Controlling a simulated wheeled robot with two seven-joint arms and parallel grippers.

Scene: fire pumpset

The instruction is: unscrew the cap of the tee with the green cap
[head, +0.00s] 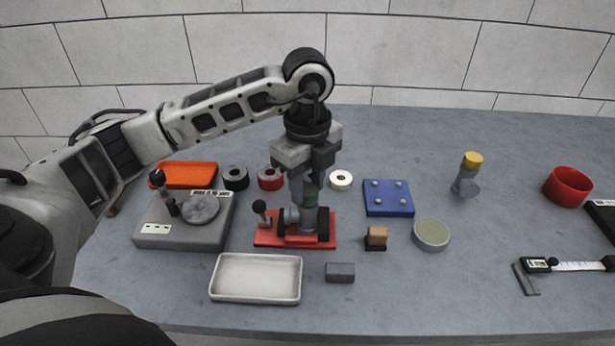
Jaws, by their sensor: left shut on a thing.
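The grey tee (299,218) stands upright in a red clamp fixture (268,241) with a black-knobbed lever, at the middle of the table. Its green cap (310,184) is on top, mostly hidden by my left gripper's fingers. My left gripper (304,195) points straight down over the tee and is shut on the green cap. A second grey tee with a yellow cap (472,160) stands apart at the back right. My right gripper is not in view.
Left of the fixture is a grey device (155,232) with a round plate; behind it lies an orange tray (184,171). A cream tray (255,279) and grey block (340,272) lie in front. A blue plate (388,209), round tin (431,235) and red ring (567,187) stand right.

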